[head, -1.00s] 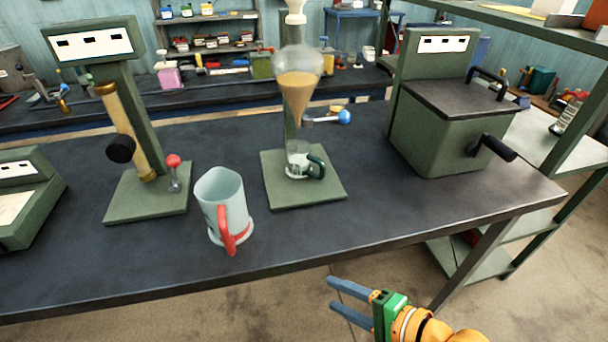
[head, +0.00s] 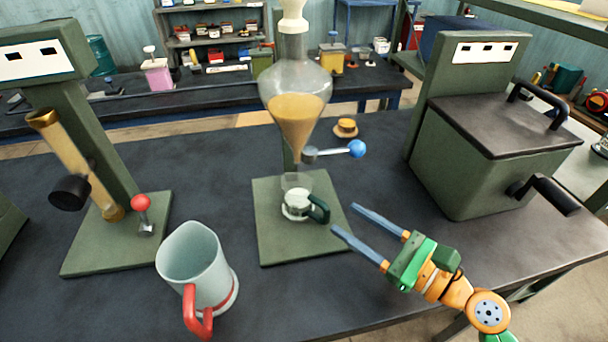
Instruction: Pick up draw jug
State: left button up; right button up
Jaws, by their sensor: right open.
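A small clear jug (head: 296,184) with a dark green handle (head: 319,208) stands on a green base plate (head: 275,245), under the spout of a glass funnel (head: 295,115) holding amber liquid. A larger pale jug (head: 192,262) with a red handle stands upright at the front left of the bench. The frames do not label which is the draw jug. My right gripper (head: 344,219) is open and empty, its two blue-grey fingers pointing at the green handle from the right, apart from it. My left gripper is not in view.
A blue-knobbed lever (head: 356,148) sticks out right of the funnel, above the small jug. A green lidded box (head: 470,165) with black handles stands at right. A green stand (head: 75,250) with a brass tube and red-knobbed lever is at left.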

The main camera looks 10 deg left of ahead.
aim_at(325, 204)
jog(key=p+x, duration=0.1)
jog(key=x, duration=0.5)
jog(key=shift+s+a+r, duration=0.1)
jog(key=shift+s+r, duration=0.05)
jog(key=shift+r, duration=0.05)
jog(key=shift+w+a+f, duration=0.2)
jog(key=shift+w, duration=0.15)
jog(key=shift+s+d, duration=0.1)
jog(key=shift+s, duration=0.05)
grip_shut()
dwell(0.6)
